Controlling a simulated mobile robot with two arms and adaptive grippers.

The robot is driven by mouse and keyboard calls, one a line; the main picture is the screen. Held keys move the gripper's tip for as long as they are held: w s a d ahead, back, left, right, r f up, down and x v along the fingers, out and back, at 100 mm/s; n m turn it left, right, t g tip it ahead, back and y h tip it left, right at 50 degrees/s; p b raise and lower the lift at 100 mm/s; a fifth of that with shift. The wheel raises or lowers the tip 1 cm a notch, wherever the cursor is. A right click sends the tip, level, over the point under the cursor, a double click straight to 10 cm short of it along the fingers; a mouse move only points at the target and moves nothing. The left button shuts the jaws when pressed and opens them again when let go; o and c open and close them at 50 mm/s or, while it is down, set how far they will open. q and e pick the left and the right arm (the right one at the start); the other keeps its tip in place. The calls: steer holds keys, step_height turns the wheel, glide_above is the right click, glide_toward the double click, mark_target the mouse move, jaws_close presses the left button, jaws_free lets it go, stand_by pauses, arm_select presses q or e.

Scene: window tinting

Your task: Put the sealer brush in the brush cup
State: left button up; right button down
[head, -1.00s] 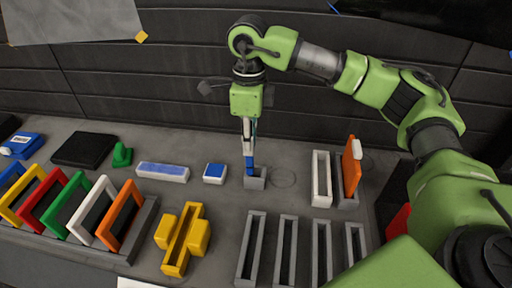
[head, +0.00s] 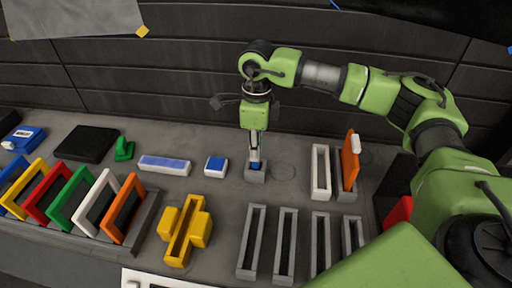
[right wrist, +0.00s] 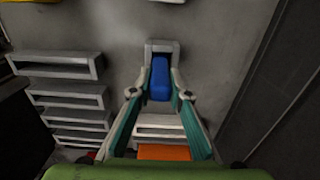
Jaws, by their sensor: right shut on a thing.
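The blue sealer brush (head: 257,166) is in the jaws of my right gripper (head: 255,159). The small grey brush cup (head: 255,177) is directly below, and the brush's lower part is hidden inside it. In the right wrist view the blue brush (right wrist: 160,80) lies between the two fingers of my right gripper (right wrist: 162,82), with the grey cup (right wrist: 162,46) around its far end. I cannot tell whether the brush touches the cup's bottom. My left gripper is out of view.
A blue-and-white block (head: 216,167) stands left of the cup, with a long blue-topped pad (head: 164,165) beyond it. A white slotted holder (head: 320,172) and an orange tool (head: 350,162) stand to the right. Grey slotted racks (head: 251,242) and a yellow holder (head: 186,230) are in front.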

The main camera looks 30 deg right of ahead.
steer(key=shift+w+d+f, duration=0.1)
steer(key=shift+f, duration=0.35)
steer(key=c, duration=1.9)
jaws_free()
steer(key=shift+r, duration=0.1)
steer(key=shift+r, duration=0.15)
steer(key=shift+r, duration=0.3)
step_height(320, 180, up, 11)
steer(key=shift+w+f+b, duration=0.1)
steer(key=shift+f+b, duration=0.05)
steer(key=shift+b, duration=0.7)
steer(key=shift+r, duration=0.8)
